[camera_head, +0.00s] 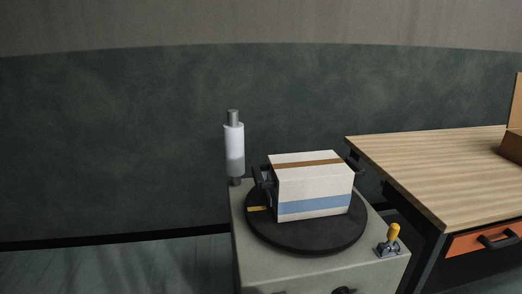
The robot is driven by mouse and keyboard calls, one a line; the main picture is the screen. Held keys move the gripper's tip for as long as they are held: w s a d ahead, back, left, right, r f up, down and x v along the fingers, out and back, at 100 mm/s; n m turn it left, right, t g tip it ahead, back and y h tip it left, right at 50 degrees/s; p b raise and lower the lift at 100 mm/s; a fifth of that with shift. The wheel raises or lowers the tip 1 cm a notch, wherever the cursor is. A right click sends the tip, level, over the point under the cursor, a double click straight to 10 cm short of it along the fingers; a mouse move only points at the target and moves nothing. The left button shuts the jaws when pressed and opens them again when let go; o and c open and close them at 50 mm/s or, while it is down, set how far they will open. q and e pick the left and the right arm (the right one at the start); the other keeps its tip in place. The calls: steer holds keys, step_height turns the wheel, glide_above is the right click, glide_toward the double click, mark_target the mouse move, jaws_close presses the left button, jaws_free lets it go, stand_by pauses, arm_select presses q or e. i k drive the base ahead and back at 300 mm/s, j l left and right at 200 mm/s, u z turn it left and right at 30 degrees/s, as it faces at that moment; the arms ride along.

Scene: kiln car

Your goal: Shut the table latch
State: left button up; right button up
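The latch (389,243) sits on the front right corner of the grey cabinet top. It has a grey metal base and a yellow handle (393,231) that stands nearly upright, tilted a little to the right. A round black turntable (308,238) lies beside it on the cabinet. A cream box (312,188) with a brown and a blue stripe stands on the turntable, with dark brackets at its left and right sides. I cannot tell how the latch meets the turntable. Neither of my grippers can be made out in this view.
A white and grey cylinder (234,149) stands upright at the cabinet's back left. A wooden-topped workbench (438,172) with an orange drawer (480,238) is close on the right. Dark parts show at the cabinet's front, cut off by the bottom edge. The floor at left is clear.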

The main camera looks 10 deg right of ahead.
mark_target(393, 233)
steer(key=k+l+z, duration=0.1)
steer(key=l, duration=0.45)
steer(key=k+l+z, duration=0.15)
steer(key=l, duration=0.45)
steer(key=l+z, duration=0.1)
steer(key=l, duration=0.45)
steer(key=i+u, duration=0.2)
steer(key=i, duration=0.15)
steer(key=i+l+u, duration=0.2)
steer(key=i, duration=0.15)
